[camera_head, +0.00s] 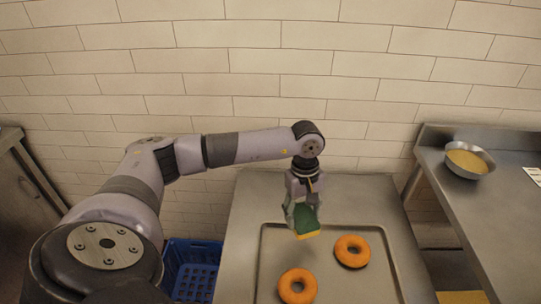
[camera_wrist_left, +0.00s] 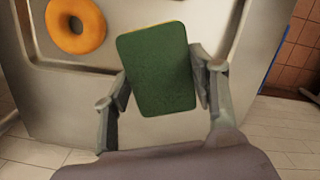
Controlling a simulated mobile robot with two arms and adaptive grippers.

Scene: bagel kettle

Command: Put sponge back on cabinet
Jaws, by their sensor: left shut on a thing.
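The sponge (camera_head: 306,220) has a green face and a yellow side. My left gripper (camera_head: 303,205) is shut on it and holds it over the left part of the metal tray. In the left wrist view the green face of the sponge (camera_wrist_left: 160,70) fills the space between the two fingers of my left gripper (camera_wrist_left: 165,90). A metal cabinet (camera_head: 18,190) with a door stands at the far left edge of the head view, partly cut off. My right gripper is not in view.
Two bagels (camera_head: 352,251) (camera_head: 297,287) lie on the tray (camera_head: 385,232) on the steel table. A blue crate (camera_head: 192,270) stands on the floor left of the table. At right, a steel counter (camera_head: 480,215) holds a metal bowl (camera_head: 467,160) with yellow contents.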

